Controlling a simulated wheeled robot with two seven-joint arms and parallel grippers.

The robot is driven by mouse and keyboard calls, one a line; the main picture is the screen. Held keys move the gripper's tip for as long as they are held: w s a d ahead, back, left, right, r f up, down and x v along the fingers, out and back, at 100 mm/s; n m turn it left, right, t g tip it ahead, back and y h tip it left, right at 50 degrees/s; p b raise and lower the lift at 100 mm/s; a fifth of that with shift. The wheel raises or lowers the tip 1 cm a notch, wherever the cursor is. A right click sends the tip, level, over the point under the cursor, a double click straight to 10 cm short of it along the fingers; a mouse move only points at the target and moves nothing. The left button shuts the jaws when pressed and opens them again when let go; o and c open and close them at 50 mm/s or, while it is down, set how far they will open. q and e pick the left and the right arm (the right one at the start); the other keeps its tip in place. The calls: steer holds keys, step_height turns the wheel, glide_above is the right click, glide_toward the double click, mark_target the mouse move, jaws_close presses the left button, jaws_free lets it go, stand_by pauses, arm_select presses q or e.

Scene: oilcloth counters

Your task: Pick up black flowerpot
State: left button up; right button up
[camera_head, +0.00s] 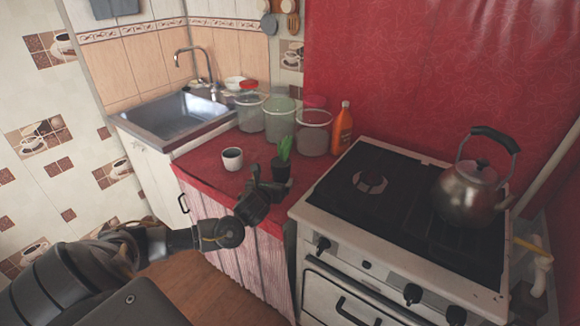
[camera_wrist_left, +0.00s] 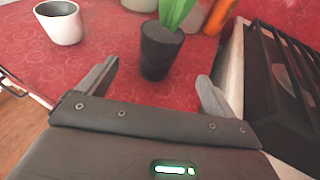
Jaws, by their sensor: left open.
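The black flowerpot (camera_head: 281,170) holds a green plant and stands upright on the red counter, close to the stove. In the left wrist view the flowerpot (camera_wrist_left: 159,52) is ahead of the fingers, between their lines. My left gripper (camera_head: 267,182) is at the counter's front edge, just in front of the pot and partly covering its lower part. In the left wrist view my left gripper (camera_wrist_left: 158,80) is open with nothing between its fingers. My right gripper is not in view.
A white cup (camera_head: 232,158) stands left of the pot. Clear containers (camera_head: 314,134) and an orange bottle (camera_head: 342,128) are behind. The stove (camera_head: 380,215) with a kettle (camera_head: 468,192) is right; the sink (camera_head: 178,117) is left.

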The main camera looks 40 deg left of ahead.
mark_target(279, 172)
arm_select(q)
steer(key=shift+w, duration=0.4)
steer(key=shift+w+f, duration=0.1)
steer(key=shift+w, duration=0.05)
steer(key=shift+w+a+f, duration=0.1)
steer(key=shift+w+a, duration=0.5)
steer(key=shift+w, duration=0.3)
steer(key=x, duration=0.2)
steer(key=shift+w+f, duration=0.2)
steer(key=shift+w, duration=0.05)
steer(key=shift+w+a+f, duration=0.1)
steer(key=shift+w, duration=0.1)
steer(key=shift+w+p, duration=0.1)
steer(key=shift+p, duration=0.2)
steer(key=shift+w+a, duration=0.25)
steer(key=shift+w, duration=0.05)
steer(key=p+x, duration=0.1)
steer(key=x, duration=0.2)
steer(key=shift+w+a, duration=0.15)
steer(key=shift+w, duration=0.05)
steer(key=shift+w+a+f, duration=0.1)
steer(key=shift+w+a, duration=0.05)
steer(key=shift+w, duration=0.2)
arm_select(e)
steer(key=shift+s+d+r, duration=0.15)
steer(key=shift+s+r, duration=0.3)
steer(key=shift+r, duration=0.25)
